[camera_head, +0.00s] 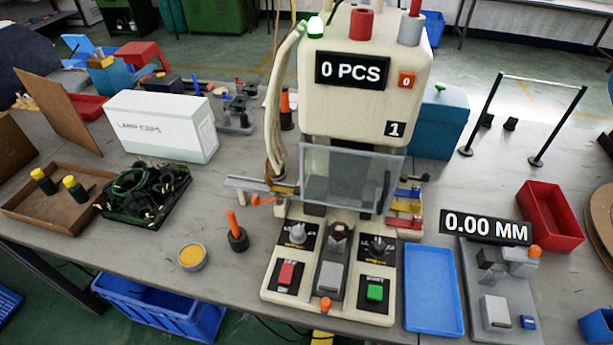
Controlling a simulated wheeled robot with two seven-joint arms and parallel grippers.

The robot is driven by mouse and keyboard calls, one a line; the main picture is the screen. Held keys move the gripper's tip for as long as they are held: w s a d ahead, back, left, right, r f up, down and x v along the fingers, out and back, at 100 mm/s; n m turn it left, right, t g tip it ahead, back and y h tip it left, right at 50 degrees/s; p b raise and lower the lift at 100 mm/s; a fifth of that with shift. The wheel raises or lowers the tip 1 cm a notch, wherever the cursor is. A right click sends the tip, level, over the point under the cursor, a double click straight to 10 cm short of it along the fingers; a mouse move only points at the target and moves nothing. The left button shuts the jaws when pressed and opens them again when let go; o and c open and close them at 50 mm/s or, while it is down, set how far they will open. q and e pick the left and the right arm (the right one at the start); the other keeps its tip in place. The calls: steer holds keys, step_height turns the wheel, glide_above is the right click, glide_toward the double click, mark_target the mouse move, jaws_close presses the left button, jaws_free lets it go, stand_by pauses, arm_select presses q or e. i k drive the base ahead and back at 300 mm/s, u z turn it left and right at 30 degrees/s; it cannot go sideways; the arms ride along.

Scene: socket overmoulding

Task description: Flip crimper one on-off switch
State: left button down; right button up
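Crimper one (350,110) is a tall cream machine in the middle of the table, marked with a black "1" plate (394,129). Its display (352,71) reads "0 PCS". A small orange switch (407,81) marked "0" sits on its front, right of the display. The small labels there are too small to read surely. Neither of my grippers shows in this view.
A clear shield (350,177) covers the crimper's middle. A blue tray (433,290) and a gauge reading "0.00 MM" (486,229) stand at right. At left are a white box (163,127), a dark cable tray (145,193) and a yellow-topped tin (193,257).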

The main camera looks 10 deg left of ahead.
mark_target(286, 270)
steer(key=k, duration=1.25)
steer(key=z, duration=0.3)
steer(key=i, duration=0.8)
steer(key=u, duration=0.3)
